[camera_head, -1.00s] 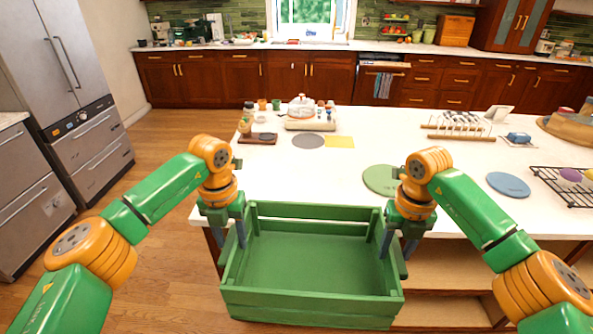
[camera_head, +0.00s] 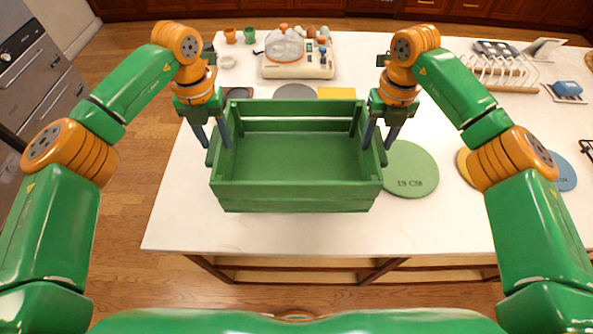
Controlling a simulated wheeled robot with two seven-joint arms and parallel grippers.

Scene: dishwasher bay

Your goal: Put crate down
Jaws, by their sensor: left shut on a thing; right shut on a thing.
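The green wooden crate (camera_head: 297,197) is empty and appears level, over the white countertop (camera_head: 300,235) near its front edge. I cannot tell whether its bottom touches the counter. My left gripper (camera_head: 213,138) is shut on the crate's left end wall, with a finger on each side of it. My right gripper (camera_head: 376,140) is shut on the right end wall in the same way. The crate hides the counter under it.
A green round mat (camera_head: 408,172) marked 19 CM lies just right of the crate. Behind the crate are a grey round mat (camera_head: 295,91), a yellow mat (camera_head: 336,93) and a scale-like appliance (camera_head: 298,66). A dish rack (camera_head: 500,72) and a blue mat (camera_head: 563,172) are at right.

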